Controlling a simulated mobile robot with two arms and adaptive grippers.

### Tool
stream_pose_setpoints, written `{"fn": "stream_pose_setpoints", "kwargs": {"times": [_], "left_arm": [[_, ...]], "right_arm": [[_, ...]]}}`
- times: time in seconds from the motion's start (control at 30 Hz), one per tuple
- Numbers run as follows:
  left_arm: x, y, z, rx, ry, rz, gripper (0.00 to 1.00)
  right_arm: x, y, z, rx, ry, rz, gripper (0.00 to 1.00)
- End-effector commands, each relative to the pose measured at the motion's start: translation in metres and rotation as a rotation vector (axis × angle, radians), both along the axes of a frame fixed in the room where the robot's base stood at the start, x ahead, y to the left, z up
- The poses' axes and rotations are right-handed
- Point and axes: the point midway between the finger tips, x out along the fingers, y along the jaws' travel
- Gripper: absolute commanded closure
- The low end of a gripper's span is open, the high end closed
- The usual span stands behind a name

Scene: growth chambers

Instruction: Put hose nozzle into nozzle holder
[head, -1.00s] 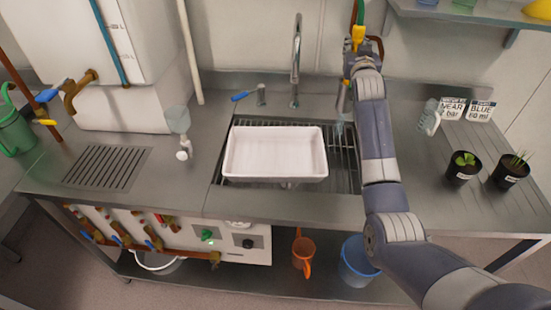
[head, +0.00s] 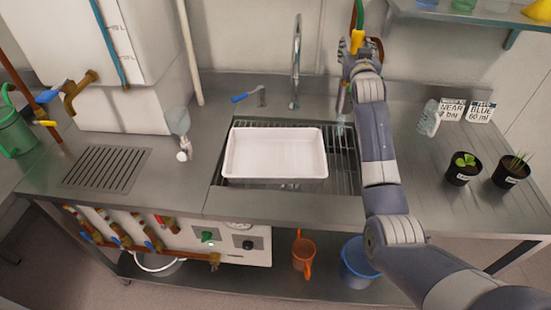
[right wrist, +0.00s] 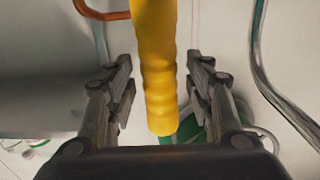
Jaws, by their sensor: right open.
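The yellow hose nozzle (head: 357,41) is at the wall behind the sink, at the top of the head view, with a green hose (head: 359,13) above it. In the right wrist view the yellow nozzle (right wrist: 155,70) runs down between the two fingers. My right gripper (head: 358,56) is open around it, and in the wrist view the gripper (right wrist: 160,62) shows gaps on both sides. A brown curved piece (head: 378,46) beside the nozzle may be part of the holder. My arm hides much there, and I cannot tell how the nozzle sits in it. My left gripper is not in view.
A white tray (head: 233,160) lies over the sink, before a tall tap (head: 297,60). A shelf (head: 450,17) juts out at the upper right. A bottle (head: 428,118), signs and two potted plants (head: 463,172) stand on the right counter.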

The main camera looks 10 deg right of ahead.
Motion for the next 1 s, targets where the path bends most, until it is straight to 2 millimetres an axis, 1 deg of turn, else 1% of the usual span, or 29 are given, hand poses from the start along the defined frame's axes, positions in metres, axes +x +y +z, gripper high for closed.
{"fn": "stream_pose_setpoints", "kwargs": {"times": [0.13, 0.27, 0.8, 1.0], "left_arm": [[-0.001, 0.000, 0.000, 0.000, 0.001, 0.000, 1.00], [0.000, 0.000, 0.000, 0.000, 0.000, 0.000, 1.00], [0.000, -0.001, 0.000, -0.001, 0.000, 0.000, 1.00], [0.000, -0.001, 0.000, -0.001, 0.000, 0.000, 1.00]], "right_arm": [[-0.005, 0.001, 0.001, -0.001, -0.003, 0.000, 0.52], [-0.017, 0.004, 0.001, 0.000, -0.003, 0.001, 0.52], [-0.091, 0.022, 0.001, 0.001, -0.004, 0.001, 0.52], [-0.110, 0.026, 0.002, -0.001, -0.004, 0.001, 0.52]]}}
